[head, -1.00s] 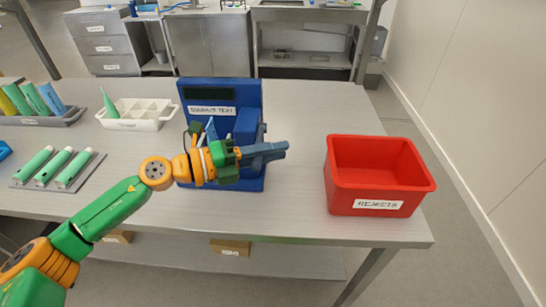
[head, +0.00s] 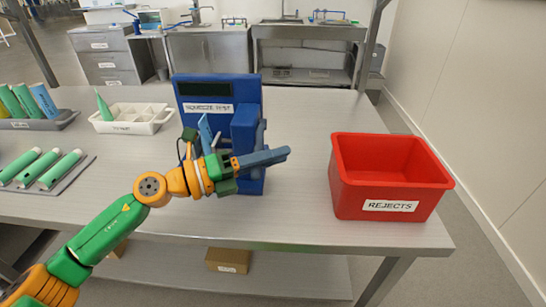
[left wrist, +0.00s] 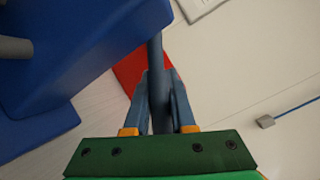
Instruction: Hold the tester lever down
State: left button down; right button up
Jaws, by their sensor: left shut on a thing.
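The blue tester (head: 218,92), labelled SQUEEZE TEST, stands upright on the table. It fills the upper left of the left wrist view (left wrist: 85,45). My left gripper (head: 275,157) is in front of the tester, its fingers pointing right in the head view. In the left wrist view its fingers (left wrist: 160,98) are closed around a dark grey-blue bar, the tester lever (left wrist: 155,52), beside the blue block. In the head view the gripper and arm hide the lever and the tester's lower front. My right gripper is not in view.
A red bin (head: 388,190) labelled REJECTS stands to the right. A white sectioned tray (head: 130,126) holds a green cone-like piece. Green-and-white tubes lie on a grey rack (head: 68,183); more stand in a grey holder (head: 60,120) at far left. The table between tester and bin is clear.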

pick_arm(q)
jog(key=c, duration=0.8)
grip_release()
jog(key=shift+o, duration=0.2)
jog(key=b+v, duration=0.2)
jog(key=v, duration=0.5)
jog(key=shift+b, duration=0.35)
jog(key=b+v, duration=0.6)
jog(key=v, duration=0.2)
jog(key=shift+r+b, duration=0.15)
jog(key=shift+b, duration=0.15)
jog(key=shift+a, duration=0.1)
